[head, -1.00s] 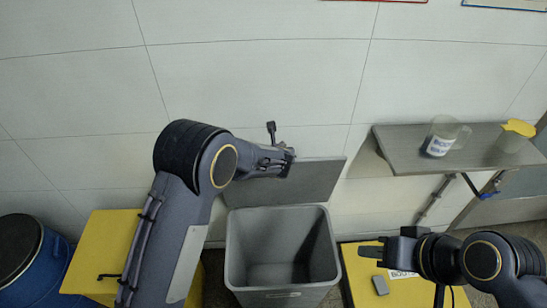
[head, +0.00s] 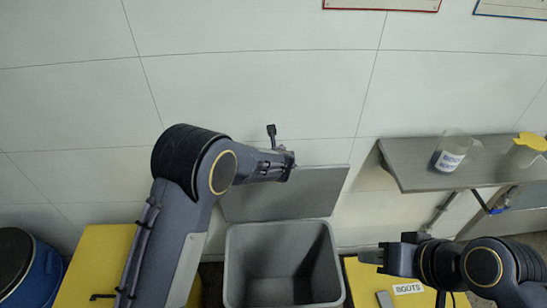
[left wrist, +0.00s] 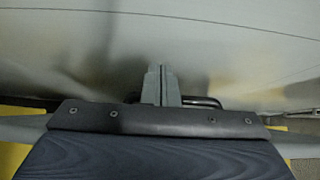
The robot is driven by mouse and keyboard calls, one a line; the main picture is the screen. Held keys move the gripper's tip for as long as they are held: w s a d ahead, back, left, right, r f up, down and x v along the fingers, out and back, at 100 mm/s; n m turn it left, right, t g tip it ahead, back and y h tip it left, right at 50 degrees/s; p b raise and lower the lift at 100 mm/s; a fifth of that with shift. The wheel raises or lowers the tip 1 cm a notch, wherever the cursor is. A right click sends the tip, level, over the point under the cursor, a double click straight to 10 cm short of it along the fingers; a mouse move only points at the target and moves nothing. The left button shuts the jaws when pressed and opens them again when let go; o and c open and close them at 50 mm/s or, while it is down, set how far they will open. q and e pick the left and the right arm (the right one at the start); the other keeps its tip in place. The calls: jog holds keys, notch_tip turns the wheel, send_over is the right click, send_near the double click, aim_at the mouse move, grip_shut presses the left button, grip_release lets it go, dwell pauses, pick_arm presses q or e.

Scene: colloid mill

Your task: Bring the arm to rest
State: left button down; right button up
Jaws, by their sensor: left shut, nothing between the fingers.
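My left arm rises from the lower left in the head view, bends at a dark elbow, and ends in my left gripper (head: 290,164) in front of the wall, above the bin's back. In the left wrist view the two fingers of my left gripper (left wrist: 161,86) are together with nothing between them. My right gripper (head: 370,256) points left at the lower right, over a yellow cabinet. Its fingers show edge-on, so I cannot tell its opening. No held object shows at either gripper.
An open grey bin (head: 235,265) with its lid (head: 315,190) raised stands in the middle. Yellow cabinets (head: 100,255) flank it, and a blue drum (head: 45,275) stands far left. A grey shelf (head: 410,175) at right holds a labelled jug (head: 455,150) and a yellow-topped jug (head: 525,150).

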pick_arm(q)
jog(key=b+v, duration=0.1)
jog(key=v, duration=0.6)
jog(key=shift+s+r, duration=0.2)
jog(key=shift+s, duration=0.05)
jog(key=s+a+r+n+g+y, duration=0.1)
jog(key=s+a+r+n, duration=0.15)
jog(key=a+n, duration=0.35)
jog(key=s+a+r+n+g, duration=0.1)
jog(key=a+r+n, duration=0.2)
jog(key=a, duration=0.4)
jog(key=s+a+r+n+g, duration=0.2)
jog(key=s+a+r+n, duration=0.1)
jog(key=s+a+n, duration=0.9)
jog(key=s+n+h, duration=0.4)
jog(key=s+n, duration=1.2)
jog(key=s, duration=0.4)
jog(key=shift+d+r+n+h, duration=0.25)
jog(key=shift+n+h, duration=0.05)
jog(key=shift+h, duration=0.1)
